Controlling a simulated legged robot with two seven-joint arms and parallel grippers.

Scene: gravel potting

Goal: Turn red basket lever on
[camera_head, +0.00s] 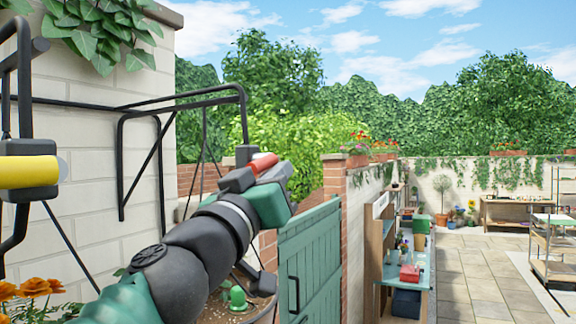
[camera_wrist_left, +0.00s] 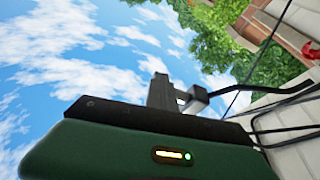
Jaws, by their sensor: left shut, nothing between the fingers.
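The red lever (camera_head: 262,163) is a short red handle on a dark block, hanging below a black wall bracket (camera_head: 184,102) in the head view. My left gripper (camera_head: 272,200), with a green body, is right at the lever and overlaps it in view; I cannot tell whether they touch. In the left wrist view the dark fingers (camera_wrist_left: 163,92) are shut and empty, close to a small dark block (camera_wrist_left: 195,100) by a black bar. My right gripper is in neither view.
A yellow lever (camera_head: 30,172) hangs at the far left above orange flowers (camera_head: 35,288). A green gate (camera_head: 310,262) stands right of my arm. Brown gravel with a green object (camera_head: 236,297) lies below my gripper. A paved yard (camera_head: 478,275) is open at right.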

